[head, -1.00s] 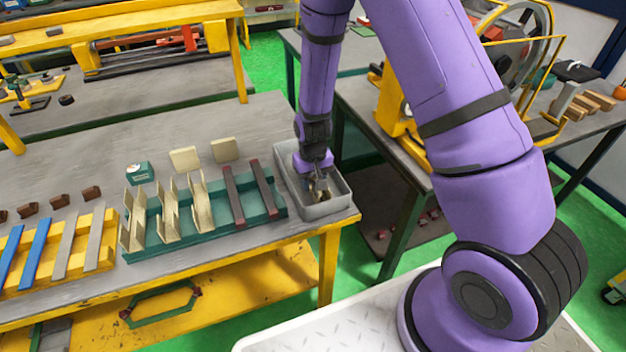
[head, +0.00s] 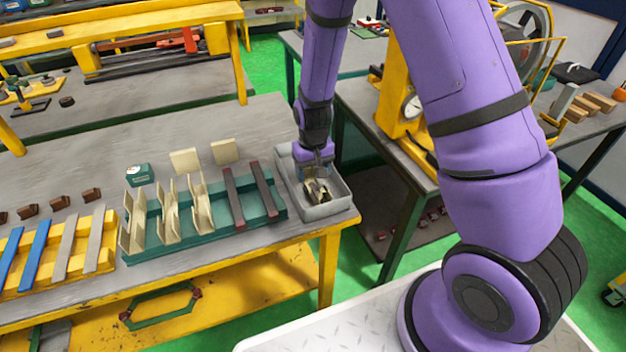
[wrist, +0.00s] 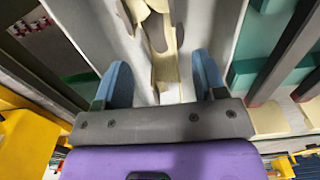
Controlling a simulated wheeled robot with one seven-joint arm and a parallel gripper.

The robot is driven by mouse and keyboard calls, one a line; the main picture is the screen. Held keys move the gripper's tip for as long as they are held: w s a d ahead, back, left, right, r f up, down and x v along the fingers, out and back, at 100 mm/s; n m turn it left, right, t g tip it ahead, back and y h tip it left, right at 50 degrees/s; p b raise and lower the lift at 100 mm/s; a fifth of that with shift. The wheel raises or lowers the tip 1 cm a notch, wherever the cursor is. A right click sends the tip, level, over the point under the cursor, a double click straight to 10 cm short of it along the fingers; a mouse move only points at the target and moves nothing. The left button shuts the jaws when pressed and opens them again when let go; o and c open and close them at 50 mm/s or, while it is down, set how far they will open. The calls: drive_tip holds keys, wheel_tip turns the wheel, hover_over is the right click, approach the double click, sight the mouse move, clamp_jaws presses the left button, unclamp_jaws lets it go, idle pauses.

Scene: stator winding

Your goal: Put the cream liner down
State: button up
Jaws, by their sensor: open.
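A cream liner (head: 318,190) lies in the grey tray (head: 335,207) at the right end of the bench, and it also shows in the wrist view (wrist: 165,55). Its exact pose in the tray is partly hidden in the head view. My gripper (head: 318,170) is above the liner. In the wrist view its two blue fingertips (wrist: 161,75) are spread apart, with the liner between and ahead of them, and neither finger appears to touch it. More cream liners (head: 168,212) stand upright in the green rack (head: 222,222) left of the tray.
Two dark bars (head: 234,197) lie across the green rack's right end. Cream blocks (head: 186,161) and a green box (head: 139,174) sit behind it. A yellow rack (head: 97,262) with blue and grey strips is at left.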

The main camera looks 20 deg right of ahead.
wheel_tip(320, 180, up, 8)
wheel_tip(320, 180, up, 10)
drive_tip(key=t, duration=0.1)
hover_over(322, 193)
drive_tip(key=s+d+r+t, duration=0.1)
drive_tip(key=s+d+r, duration=0.1)
drive_tip(key=s+r, duration=0.6)
drive_tip(key=s+d+r+t, duration=0.3)
drive_tip(key=s+r, duration=0.8)
drive_tip(key=s, duration=0.4)
drive_tip(key=shift+s+d+r, duration=0.2)
drive_tip(key=shift+s+r, duration=0.1)
drive_tip(key=shift+r, duration=0.1)
